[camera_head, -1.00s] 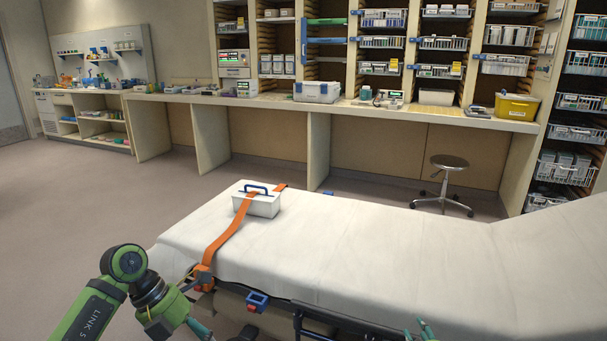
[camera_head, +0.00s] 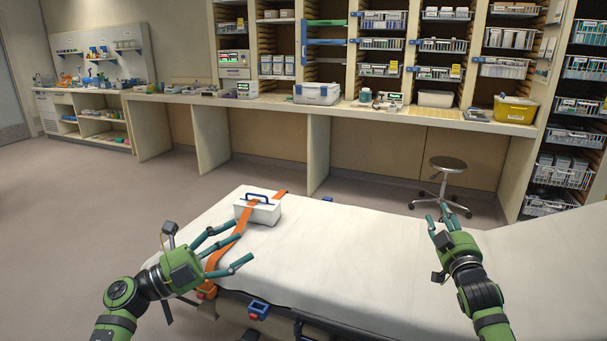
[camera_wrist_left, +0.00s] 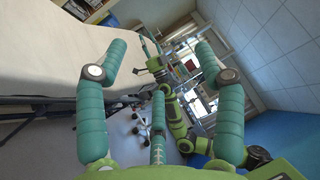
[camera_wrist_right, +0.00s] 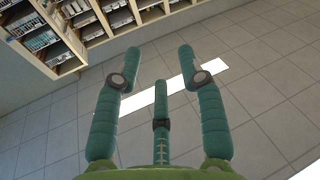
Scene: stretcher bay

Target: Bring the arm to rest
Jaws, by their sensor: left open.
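My left gripper (camera_head: 222,247) is above the near left part of the stretcher, its teal fingers spread and empty. In the left wrist view its fingers (camera_wrist_left: 158,75) are apart with nothing between them. My right gripper (camera_head: 438,220) is raised over the stretcher's middle right, seen partly edge-on. In the right wrist view its fingers (camera_wrist_right: 160,75) are spread and empty, with floor beyond. A white case (camera_head: 262,213) with a blue handle rests on the stretcher (camera_head: 340,250), and an orange strap (camera_head: 226,246) runs over it.
A long counter (camera_head: 350,107) with shelves and bins stands behind. A yellow bin (camera_head: 515,109) is at its right end. A round stool (camera_head: 447,164) stands between counter and stretcher. A blue buckle (camera_head: 258,309) hangs on the stretcher's near side. The floor at left is clear.

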